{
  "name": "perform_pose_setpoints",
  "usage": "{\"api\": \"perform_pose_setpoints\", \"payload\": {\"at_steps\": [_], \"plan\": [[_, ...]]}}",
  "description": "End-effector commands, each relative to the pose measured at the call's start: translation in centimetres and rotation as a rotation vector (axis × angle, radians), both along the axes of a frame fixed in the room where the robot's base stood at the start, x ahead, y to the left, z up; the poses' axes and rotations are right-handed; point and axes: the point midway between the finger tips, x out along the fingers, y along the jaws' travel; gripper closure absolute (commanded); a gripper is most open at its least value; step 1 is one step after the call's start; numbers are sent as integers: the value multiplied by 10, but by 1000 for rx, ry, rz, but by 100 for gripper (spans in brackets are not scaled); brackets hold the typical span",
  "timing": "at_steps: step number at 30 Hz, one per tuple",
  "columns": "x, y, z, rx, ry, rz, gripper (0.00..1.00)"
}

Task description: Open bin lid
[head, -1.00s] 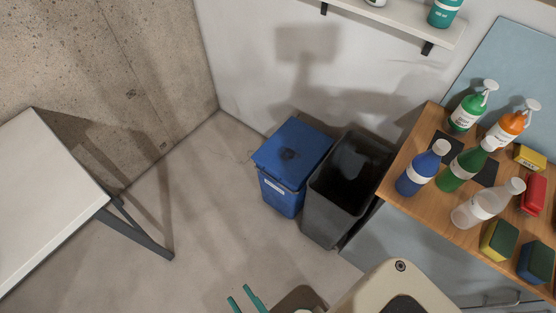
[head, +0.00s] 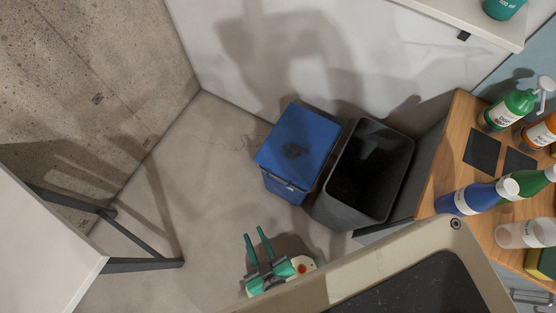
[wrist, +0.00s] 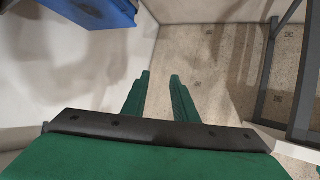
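The blue bin (head: 288,188) stands on the floor near the wall corner. Its blue lid (head: 299,138) is shut and has a dark patch in the middle. In the wrist view, part of the blue bin (wrist: 95,12) shows at the top left. My gripper (head: 254,232) is in front of the bin in the head view, lower and to the left, apart from it. Its two green fingers (wrist: 160,76) are spread with an empty gap between them.
An open dark grey bin (head: 338,208) stands close to the right of the blue bin. A wooden counter (head: 452,150) with bottles is at the right. A white table (head: 45,255) with dark legs is at the left. The floor between (head: 200,190) is clear.

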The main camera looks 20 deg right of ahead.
Motion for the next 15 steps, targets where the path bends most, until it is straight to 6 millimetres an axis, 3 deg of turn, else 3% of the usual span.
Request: {"api": "perform_pose_setpoints", "payload": {"at_steps": [1,3,6,10,12,15], "plan": [[2,4,-38,-46,65,24,74],[1,5,-91,-127,168,48,74],[2,-2,-156,-257,299,64,74],[10,-20,-219,-453,431,55,74],[20,-31,-243,-568,481,36,74],[40,-48,-261,-745,521,-5,74]]}}
